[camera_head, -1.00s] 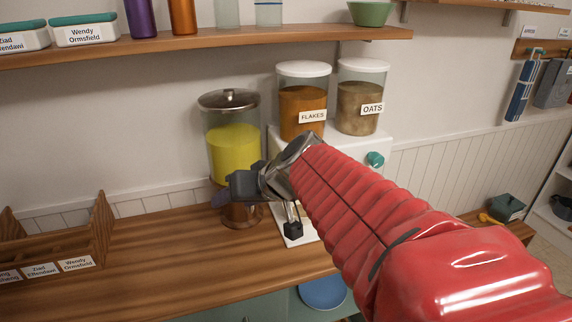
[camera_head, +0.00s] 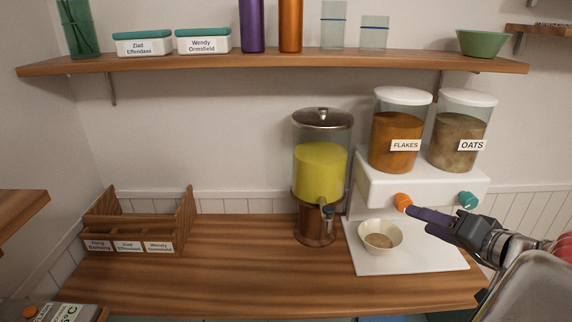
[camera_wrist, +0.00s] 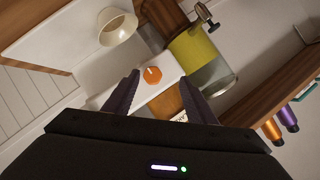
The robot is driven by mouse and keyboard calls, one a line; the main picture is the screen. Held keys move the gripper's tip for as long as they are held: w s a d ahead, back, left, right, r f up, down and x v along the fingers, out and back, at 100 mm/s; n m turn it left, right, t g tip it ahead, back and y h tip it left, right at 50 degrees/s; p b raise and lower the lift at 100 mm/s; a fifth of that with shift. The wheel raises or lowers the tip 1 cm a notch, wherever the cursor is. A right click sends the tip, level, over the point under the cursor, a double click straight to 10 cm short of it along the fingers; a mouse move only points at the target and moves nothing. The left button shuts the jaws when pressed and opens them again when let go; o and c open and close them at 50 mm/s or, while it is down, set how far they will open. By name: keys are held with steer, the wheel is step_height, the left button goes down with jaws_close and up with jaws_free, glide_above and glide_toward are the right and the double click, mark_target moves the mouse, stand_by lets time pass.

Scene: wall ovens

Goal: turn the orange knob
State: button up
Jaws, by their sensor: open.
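The orange knob (camera_head: 402,202) is on the front of the white dispenser (camera_head: 375,190), below the jar labelled FLAKES (camera_head: 398,130). My gripper (camera_head: 412,211) is just in front of the knob, reaching in from the right. In the wrist view the orange knob (camera_wrist: 152,75) shows between the two dark fingers (camera_wrist: 159,77), which are spread apart with nothing gripped. I cannot tell whether a finger touches it.
A teal knob (camera_head: 467,200) is to the right, below the OATS jar (camera_head: 461,132). A yellow drink dispenser (camera_head: 320,170) stands close on the left. A wooden rack (camera_head: 140,222) is at the counter's far left. The counter (camera_head: 235,260) between is clear.

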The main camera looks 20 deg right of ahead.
mark_target(406, 205)
steer(key=shift+m+t+h, duration=0.3)
steer(key=shift+m+t, duration=0.1)
steer(key=shift+t, duration=0.1)
steer(key=s+d, duration=0.2)
steer(key=s, duration=0.1)
steer(key=shift+s+d+r, duration=0.15)
steer(key=shift+r, duration=0.25)
steer(key=shift+x, duration=6.9)
steer(key=c, duration=1)
steer(key=shift+c, duration=0.2)
